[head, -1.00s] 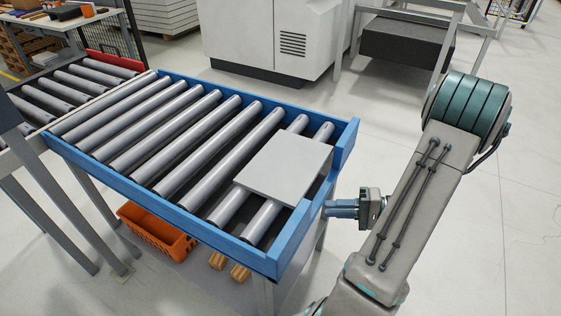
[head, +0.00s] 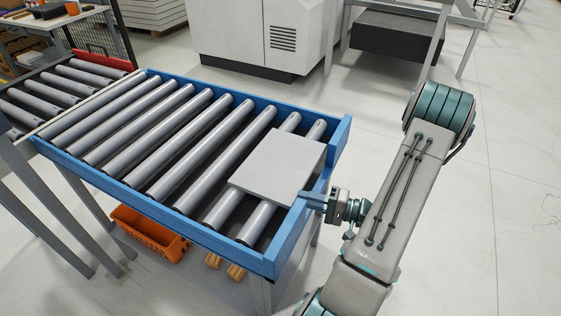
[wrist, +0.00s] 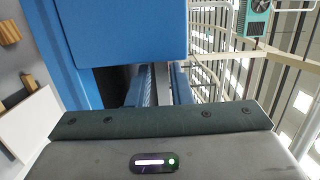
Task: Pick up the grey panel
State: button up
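The grey panel (head: 277,167) lies flat on the rollers at the right end of the blue-framed conveyor (head: 205,238). My gripper (head: 306,197) is at the panel's right edge, near its front corner, reaching in over the blue end frame. In the wrist view my gripper (wrist: 163,88) shows two blue fingers apart, with a narrow grey strip between them that looks like the panel's edge. The fingers look open around that edge; whether they touch it I cannot tell. The blue frame hides part of the wrist view.
The blue end frame (head: 292,243) stands close below my gripper, with a raised blue corner (head: 338,143) behind it. An orange crate (head: 150,233) and wooden blocks (head: 236,271) are under the conveyor. A white machine cabinet (head: 262,38) stands behind. The floor to the right is clear.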

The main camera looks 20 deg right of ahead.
aim_at(292, 194)
jog(key=p+x, duration=0.1)
jog(key=x, duration=0.3)
jog(key=shift+a+r, duration=0.1)
jog(key=shift+a, duration=0.2)
grip_shut()
jog(key=shift+w+r, duration=0.1)
jog(key=shift+r, duration=0.05)
jog(key=shift+d+r+b, duration=0.1)
jog(key=shift+r+b, duration=0.25)
jog(key=shift+r, duration=4.45)
jog(key=shift+d+r, duration=0.15)
jog(key=shift+r, duration=0.15)
jog(key=s+d+r+p, duration=0.4)
jog(key=s+d+r, duration=0.4)
jog(key=r, duration=0.1)
jog(key=shift+s+r, duration=0.25)
jog(key=shift+d, duration=0.1)
